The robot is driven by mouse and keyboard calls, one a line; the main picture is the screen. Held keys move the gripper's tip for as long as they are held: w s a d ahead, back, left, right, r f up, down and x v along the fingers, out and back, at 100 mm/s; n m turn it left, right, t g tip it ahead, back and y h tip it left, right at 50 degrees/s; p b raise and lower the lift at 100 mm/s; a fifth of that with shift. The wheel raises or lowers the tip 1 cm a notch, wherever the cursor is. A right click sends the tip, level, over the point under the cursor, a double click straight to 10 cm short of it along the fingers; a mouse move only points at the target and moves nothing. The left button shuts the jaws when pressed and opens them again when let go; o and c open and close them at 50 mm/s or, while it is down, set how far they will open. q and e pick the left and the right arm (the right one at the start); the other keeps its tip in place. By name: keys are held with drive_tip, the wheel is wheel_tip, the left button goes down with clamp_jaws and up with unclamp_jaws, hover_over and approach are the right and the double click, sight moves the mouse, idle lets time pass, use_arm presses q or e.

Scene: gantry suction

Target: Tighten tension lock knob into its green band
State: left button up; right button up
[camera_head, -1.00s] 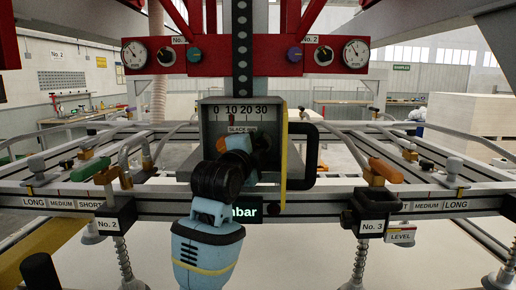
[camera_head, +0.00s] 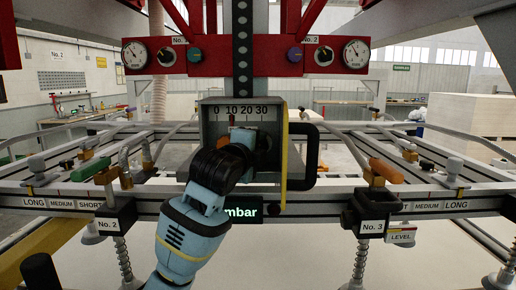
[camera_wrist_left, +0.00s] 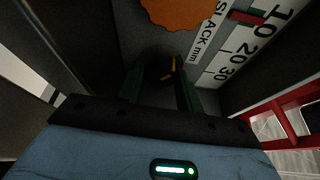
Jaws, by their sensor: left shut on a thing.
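The grey tension box (camera_head: 212,120) with its slack scale stands at the middle of the head view. The scale also shows in the left wrist view (camera_wrist_left: 222,45), with a red pointer (camera_wrist_left: 247,17) near 10. My left gripper (camera_wrist_left: 162,82) is inside the box front, its fingers either side of a small dark knob (camera_wrist_left: 160,68) with a yellow mark, and shut on it. An orange scalloped knob (camera_wrist_left: 180,10) sits beside it, apart from the fingers. My left wrist hides most of this in the head view. My right gripper is out of view.
A black loop handle (camera_head: 313,155) stands close to the right of my left wrist. A rail frame (camera_head: 330,204) with hoses and suction cups crosses in front. Red gantry panels with gauges (camera_head: 355,53) hang above.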

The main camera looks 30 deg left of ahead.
use_arm(q)
drive_tip(key=shift+m, duration=0.4)
drive_tip(key=o, duration=0.7)
drive_tip(key=shift+r, duration=0.1)
drive_tip(key=shift+r, duration=0.35)
drive_tip(key=shift+o, duration=0.9)
drive_tip(key=r, duration=0.2)
drive_tip(key=s+r, duration=0.1)
drive_tip(key=shift+s+d+r, duration=0.1)
drive_tip(key=shift+d+r, duration=0.1)
drive_tip(key=shift+d, duration=0.1)
drive_tip(key=s+d, duration=0.2)
drive_tip(key=s, duration=0.2)
drive_tip(key=s+d, duration=0.3)
drive_tip(key=s, duration=0.1)
drive_tip(key=s+d, duration=0.3)
drive_tip(key=s, duration=0.1)
drive_tip(key=shift+s+r, duration=0.25)
drive_tip(key=shift+r, duration=0.15)
drive_tip(key=shift+c, duration=0.8)
drive_tip(key=shift+a, duration=0.1)
